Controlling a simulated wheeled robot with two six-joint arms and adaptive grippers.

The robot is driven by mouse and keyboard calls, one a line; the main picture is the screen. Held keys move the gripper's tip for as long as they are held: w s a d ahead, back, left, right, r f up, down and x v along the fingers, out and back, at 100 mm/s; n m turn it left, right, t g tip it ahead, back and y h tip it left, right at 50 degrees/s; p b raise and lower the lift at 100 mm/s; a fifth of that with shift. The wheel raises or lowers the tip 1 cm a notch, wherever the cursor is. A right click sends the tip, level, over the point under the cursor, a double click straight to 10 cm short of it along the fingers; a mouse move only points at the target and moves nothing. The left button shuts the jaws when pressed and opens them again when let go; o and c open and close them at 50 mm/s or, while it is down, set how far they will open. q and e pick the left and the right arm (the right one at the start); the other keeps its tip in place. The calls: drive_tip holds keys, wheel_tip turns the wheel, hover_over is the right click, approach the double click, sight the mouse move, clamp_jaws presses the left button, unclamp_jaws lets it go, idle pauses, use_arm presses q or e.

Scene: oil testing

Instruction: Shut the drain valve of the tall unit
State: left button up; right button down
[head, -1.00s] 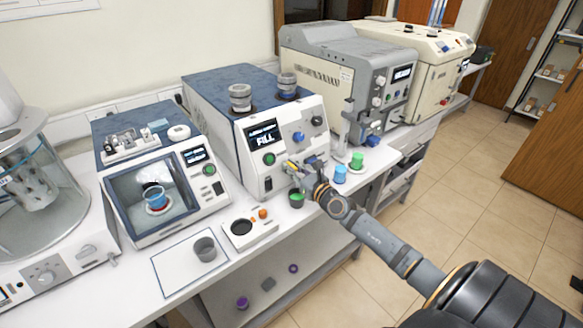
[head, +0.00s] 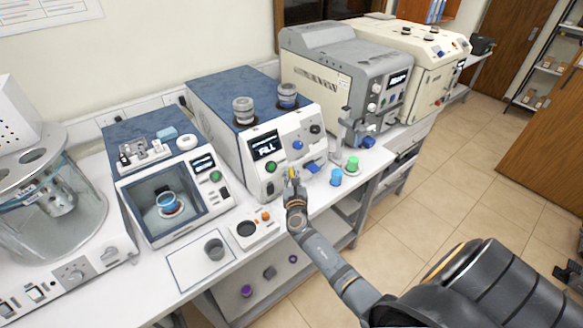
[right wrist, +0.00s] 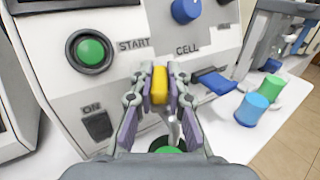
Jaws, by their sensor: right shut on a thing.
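The tall unit (head: 222,135) is the white, blue-topped machine with a "FILL" screen in the head view. Its front panel with "START" and "CELL" labels fills the right wrist view (right wrist: 120,22). My right gripper (head: 292,182) is at the lower front of it. In the right wrist view my right gripper (right wrist: 158,88) is shut on the yellow valve handle (right wrist: 159,86), which stands upright between the fingers. A small metal spout shows just below the handle. A green cup (right wrist: 168,150) is under it, partly hidden by the gripper. My left gripper is not in view.
A blue tab (head: 313,167) juts from the panel right of the gripper. A blue cup (head: 336,177) and a green cup (head: 352,163) stand on the bench to the right. A small pad with an orange knob (head: 266,215) is to the left.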

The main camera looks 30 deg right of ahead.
sight(291, 172)
drive_tip(key=m+g+h+b, duration=0.1)
drive_tip(key=m+g+h, duration=0.1)
drive_tip(key=m+h, duration=0.1)
drive_tip(key=shift+w+f+h+b, duration=0.1)
drive_tip(key=shift+h+b, duration=0.2)
drive_tip(key=m+g+h+b, duration=0.2)
drive_tip(key=g+b, duration=0.1)
drive_tip(key=m+g+h+b, duration=0.3)
drive_tip(key=g+b, duration=0.1)
drive_tip(key=shift+f+m+g, duration=0.1)
drive_tip(key=shift+m+g, duration=0.2)
drive_tip(key=shift+r+m+g+h+b, duration=0.2)
drive_tip(key=shift+m+g+h+b, duration=0.2)
drive_tip(key=shift+m+g+b, duration=0.8)
drive_tip(key=shift+n+g, duration=0.3)
drive_tip(key=c, duration=1.3)
unclamp_jaws()
wheel_tip(291, 172, up, 10)
